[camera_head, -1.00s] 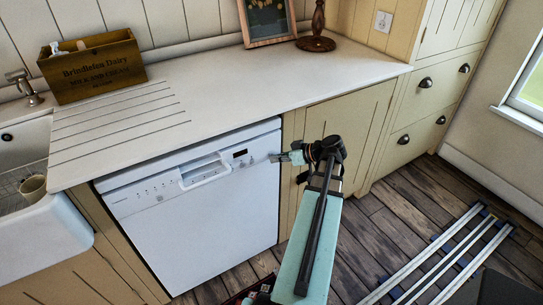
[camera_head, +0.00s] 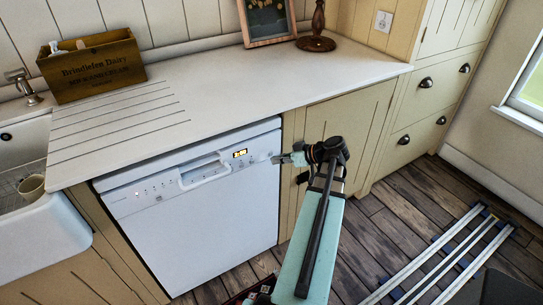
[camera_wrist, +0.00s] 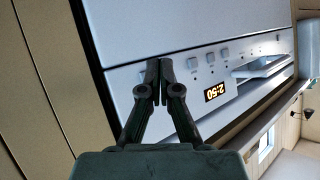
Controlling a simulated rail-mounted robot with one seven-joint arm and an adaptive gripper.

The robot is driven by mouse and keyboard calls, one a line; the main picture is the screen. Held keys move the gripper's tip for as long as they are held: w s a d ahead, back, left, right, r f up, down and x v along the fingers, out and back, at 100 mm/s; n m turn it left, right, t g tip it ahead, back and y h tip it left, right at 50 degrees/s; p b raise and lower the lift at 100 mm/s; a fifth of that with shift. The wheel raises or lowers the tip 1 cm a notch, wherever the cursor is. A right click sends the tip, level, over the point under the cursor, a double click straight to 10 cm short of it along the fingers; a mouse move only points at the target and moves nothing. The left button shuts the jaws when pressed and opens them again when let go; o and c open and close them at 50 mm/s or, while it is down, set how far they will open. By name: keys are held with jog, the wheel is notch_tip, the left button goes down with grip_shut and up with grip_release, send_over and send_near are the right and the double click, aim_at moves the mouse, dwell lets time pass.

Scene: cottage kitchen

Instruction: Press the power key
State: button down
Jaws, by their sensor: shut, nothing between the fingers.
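A white dishwasher (camera_head: 205,225) stands under the counter, its control panel along the top of the door. Its display (camera_head: 239,153) is lit; in the wrist view the display (camera_wrist: 221,90) reads 2:50, rotated. Several small keys, such as one key (camera_wrist: 192,62), line the panel near the display. My gripper (camera_head: 276,159) is shut and empty at the right end of the panel. In the wrist view my gripper (camera_wrist: 159,66) has its tips at or very near the panel face, covering the spot behind them. The power key is not clearly seen and may be behind the fingertips; contact cannot be told.
The counter (camera_head: 270,85) overhangs the panel just above my gripper. A wooden crate (camera_head: 92,68), a picture frame (camera_head: 267,20) and a wooden stand (camera_head: 316,42) sit on it. A cupboard door (camera_head: 345,115) is to the right.

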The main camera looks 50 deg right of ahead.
jog(key=shift+s+a, duration=0.1)
jog(key=shift+s, duration=0.05)
jog(key=shift+s+a+b, duration=0.25)
jog(key=shift+s+a, duration=0.1)
jog(key=shift+s, duration=0.55)
jog(key=shift+s+a+b, duration=0.25)
jog(key=shift+s+a, duration=0.05)
jog(key=shift+s, duration=0.55)
jog(key=shift+s+a+b, duration=0.25)
jog(key=shift+s+a, duration=0.1)
jog(key=shift+s, duration=0.55)
